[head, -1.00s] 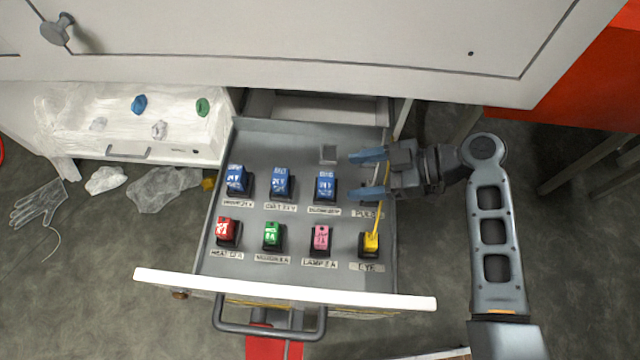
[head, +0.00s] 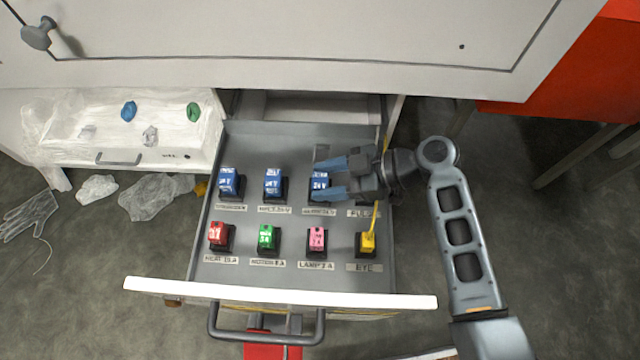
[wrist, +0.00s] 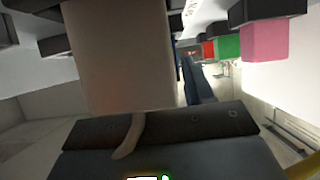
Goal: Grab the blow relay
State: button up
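Three blue relays stand in the back row of the open drawer (head: 206,258): a left one (head: 229,182), a middle one (head: 273,183) and a right one (head: 319,183). The printed labels are too blurred for me to tell surely which is the blow relay. My gripper (head: 326,178) is open, coming from the right, with its two blue-grey fingertips at the right blue relay. They partly cover that relay in the head view. I cannot tell whether they touch it. In the wrist view a large pale block fills the middle and hides what is behind it.
The front row holds a red relay (head: 219,234), a green relay (head: 267,238), a pink relay (head: 316,240) and a yellow piece (head: 368,243) with an upright yellow strand. The drawer's white front (head: 280,293) and the cabinet panel (head: 280,45) bound the space.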

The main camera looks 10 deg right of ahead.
jog(key=c, duration=0.8)
jog(key=shift+o, duration=0.2)
